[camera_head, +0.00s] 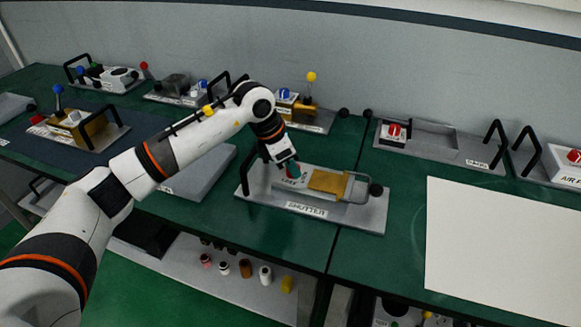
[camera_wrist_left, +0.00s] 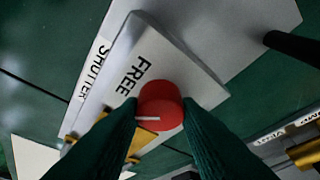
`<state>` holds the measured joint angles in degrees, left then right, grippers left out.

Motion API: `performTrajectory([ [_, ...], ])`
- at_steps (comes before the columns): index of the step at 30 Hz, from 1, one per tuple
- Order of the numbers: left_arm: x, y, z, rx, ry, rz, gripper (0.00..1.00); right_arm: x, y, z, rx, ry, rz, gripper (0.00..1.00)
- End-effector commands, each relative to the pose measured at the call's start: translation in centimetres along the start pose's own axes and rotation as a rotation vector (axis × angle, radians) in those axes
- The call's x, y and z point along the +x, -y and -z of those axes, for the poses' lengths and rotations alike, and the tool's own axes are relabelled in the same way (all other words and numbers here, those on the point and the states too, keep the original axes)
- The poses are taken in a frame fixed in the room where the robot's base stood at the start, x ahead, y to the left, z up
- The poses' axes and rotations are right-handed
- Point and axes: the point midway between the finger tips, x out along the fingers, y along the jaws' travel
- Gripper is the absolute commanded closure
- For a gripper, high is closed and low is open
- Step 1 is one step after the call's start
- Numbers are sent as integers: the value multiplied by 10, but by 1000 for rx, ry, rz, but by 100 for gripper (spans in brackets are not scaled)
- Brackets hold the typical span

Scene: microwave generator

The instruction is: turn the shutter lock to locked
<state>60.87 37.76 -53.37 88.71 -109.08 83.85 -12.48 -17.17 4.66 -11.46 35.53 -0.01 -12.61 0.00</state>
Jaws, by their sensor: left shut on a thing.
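The shutter unit (camera_head: 355,218) is a grey plate near the table's front edge, with a SHUTTER label, a white block and a brass plate (camera_head: 328,181). My left gripper (camera_head: 292,172) reaches down onto the block. In the left wrist view its dark green fingers (camera_wrist_left: 163,112) are shut on the round red lock knob (camera_wrist_left: 160,97), one on each side. A white line on the knob points left in that view, and the word FREE (camera_wrist_left: 129,77) is printed beside the knob. No LOCKED mark can be read; the fingers cover part of the block. My right gripper is not in view.
Black handles stand at the shutter plate's left end (camera_head: 243,172) and on neighbouring units. A unit with a blue knob and yellow-tipped lever (camera_head: 311,77) stands behind. A white sheet (camera_head: 500,245) lies to the right. Small bottles (camera_head: 246,268) stand on the shelf below.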

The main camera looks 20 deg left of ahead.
Motion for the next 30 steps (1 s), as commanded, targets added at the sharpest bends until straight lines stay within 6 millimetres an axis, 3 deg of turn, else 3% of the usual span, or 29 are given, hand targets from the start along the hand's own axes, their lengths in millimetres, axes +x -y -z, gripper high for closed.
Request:
performTrajectory([
  [18, 2, -4, 1, -532, -3, 224, 93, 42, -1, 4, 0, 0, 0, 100],
  [30, 1, -5, 3, -776, -3, 322, 93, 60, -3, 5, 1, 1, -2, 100],
])
